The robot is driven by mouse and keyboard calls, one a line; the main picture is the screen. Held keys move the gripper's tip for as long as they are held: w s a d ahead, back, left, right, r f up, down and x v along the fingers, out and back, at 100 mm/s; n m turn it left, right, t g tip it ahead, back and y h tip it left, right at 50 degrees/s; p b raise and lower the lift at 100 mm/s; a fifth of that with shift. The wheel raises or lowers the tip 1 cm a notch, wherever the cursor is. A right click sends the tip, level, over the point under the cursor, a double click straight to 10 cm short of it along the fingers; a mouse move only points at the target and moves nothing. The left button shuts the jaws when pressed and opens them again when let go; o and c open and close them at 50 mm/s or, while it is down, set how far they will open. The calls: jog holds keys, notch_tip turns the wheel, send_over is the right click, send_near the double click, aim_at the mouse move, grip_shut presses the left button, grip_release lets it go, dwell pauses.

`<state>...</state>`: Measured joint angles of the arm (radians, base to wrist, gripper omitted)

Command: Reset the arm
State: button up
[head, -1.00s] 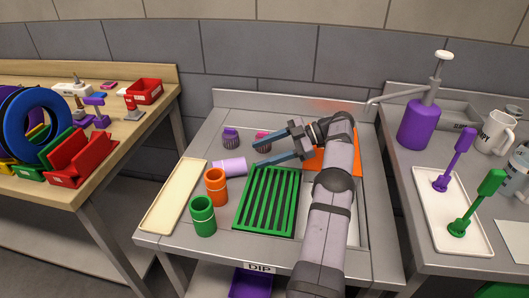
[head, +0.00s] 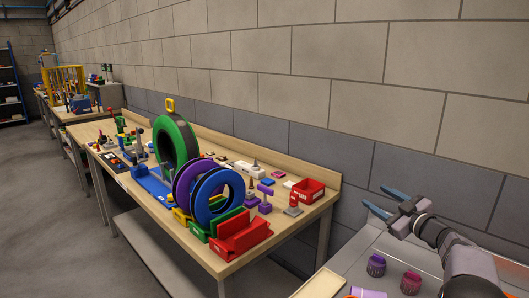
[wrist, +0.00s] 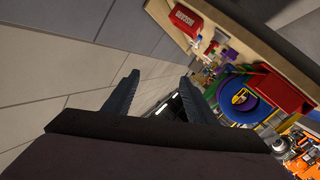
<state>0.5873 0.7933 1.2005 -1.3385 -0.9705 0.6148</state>
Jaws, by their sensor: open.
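My gripper (head: 381,205) is at the right of the head view, raised above the back of the grey metal table (head: 345,262) and near the wall. Its two blue-grey fingers are apart with nothing between them. In the wrist view the fingers (wrist: 158,98) also stand apart and empty, with the block wall on the left and the wooden bench on the right.
A purple knob-like piece (head: 376,265) and a magenta one (head: 411,282) stand on the metal table below my gripper. The wooden bench (head: 262,262) to the left holds a red bin (head: 308,190), a blue ring (head: 222,212), a green-and-black wheel (head: 176,140) and several small tools.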

jog(key=s+a+f+m+g+h+p, duration=0.25)
jog(key=s+a+f+g+p, duration=0.35)
jog(key=s, duration=0.9)
jog(key=s+a+f+m+g+h+p, duration=0.15)
jog(key=s+a+m+g, duration=0.5)
jog(key=s, duration=0.85)
jog(key=s+a+f+g+h+p, duration=0.3)
jog(key=s+a, duration=0.5)
jog(key=s, duration=0.8)
notch_tip(320, 180, down, 78)
jog(key=y+b, duration=0.1)
jog(key=b, duration=7.5)
jog(key=shift+w+g+b, duration=0.3)
jog(key=shift+g+b, duration=0.1)
jog(key=shift+g, duration=0.05)
